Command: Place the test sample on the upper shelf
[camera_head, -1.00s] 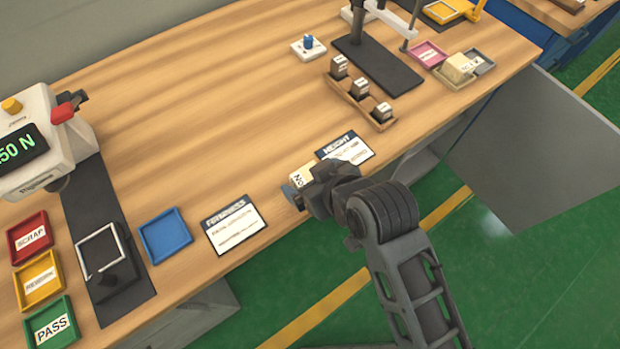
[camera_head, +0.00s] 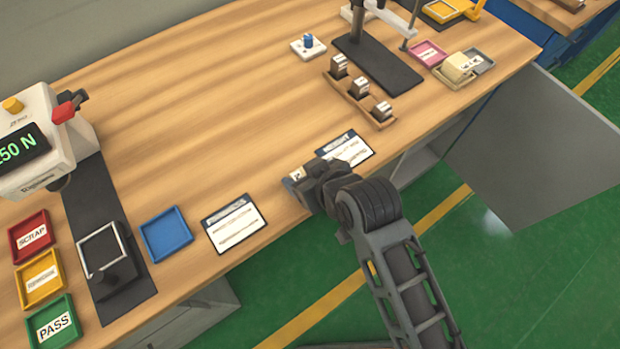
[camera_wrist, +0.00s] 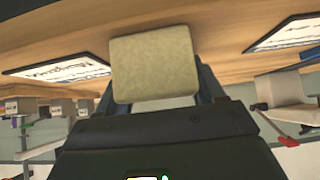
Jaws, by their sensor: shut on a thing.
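The test sample, a beige foam block (camera_wrist: 153,68), is held between the jaws of my gripper in the wrist view. Its pale, flat face points to the camera. In the head view my gripper (camera_head: 297,182) is over the near edge of the wooden bench, between two printed cards. The gripper is shut on the block, which it mostly hides there; only a small pale part shows. I cannot make out an upper shelf in either view.
The wooden bench (camera_head: 215,110) has a wide clear middle. A force tester (camera_head: 35,150), coloured trays and a blue tray (camera_head: 165,234) stand left. A black-based stand (camera_head: 378,62), a rack of dark blocks (camera_head: 362,100) and a tray with a beige block (camera_head: 458,68) stand right.

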